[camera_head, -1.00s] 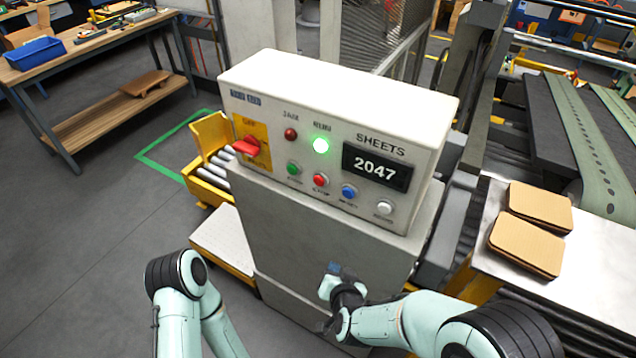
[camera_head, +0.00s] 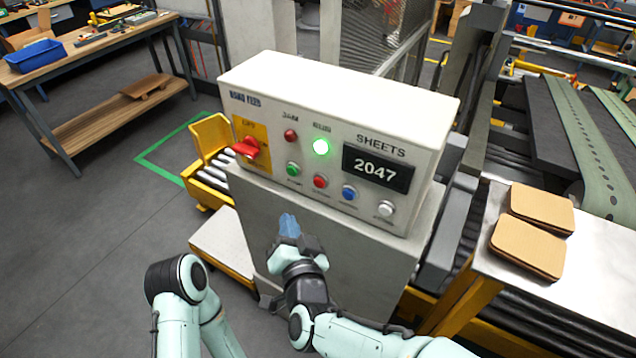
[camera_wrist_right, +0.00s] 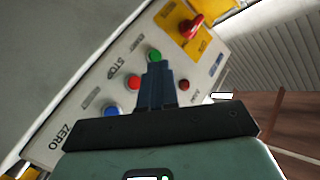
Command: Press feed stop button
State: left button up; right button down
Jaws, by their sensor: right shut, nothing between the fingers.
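The stop button is the red round button (camera_head: 320,181) in the lower row of the white control box (camera_head: 330,78), between a green button (camera_head: 293,168) and a blue button (camera_head: 349,192). In the right wrist view the red button (camera_wrist_right: 134,83) sits by the word STOP, left of my fingers. My right gripper (camera_head: 289,226) is shut and empty, its blue fingertips below the button row and a little left of the red button, apart from it. The fingers also show in the wrist view (camera_wrist_right: 156,75). My left gripper is out of view; only its arm shows.
A red rotary switch (camera_head: 247,148) on a yellow plate sits at the panel's left. A white button (camera_head: 386,208) is at the right end. The green run light (camera_head: 321,147) is lit; the display (camera_head: 376,170) reads 2047. Brown sheets (camera_head: 527,247) lie on the right table.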

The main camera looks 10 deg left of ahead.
aim_at(319, 182)
jog(key=w+d+b, duration=0.1)
jog(key=w+d, duration=0.2)
jog(key=w, duration=0.5)
dwell(2.0)
jog(key=shift+w+b, duration=0.3)
jog(key=shift+b, duration=0.05)
jog(key=shift+w+d, duration=0.25)
jog(key=shift+w, duration=0.3)
dwell(0.6)
dwell(0.4)
jog(key=shift+s+a, duration=0.3)
jog(key=shift+s, duration=0.6)
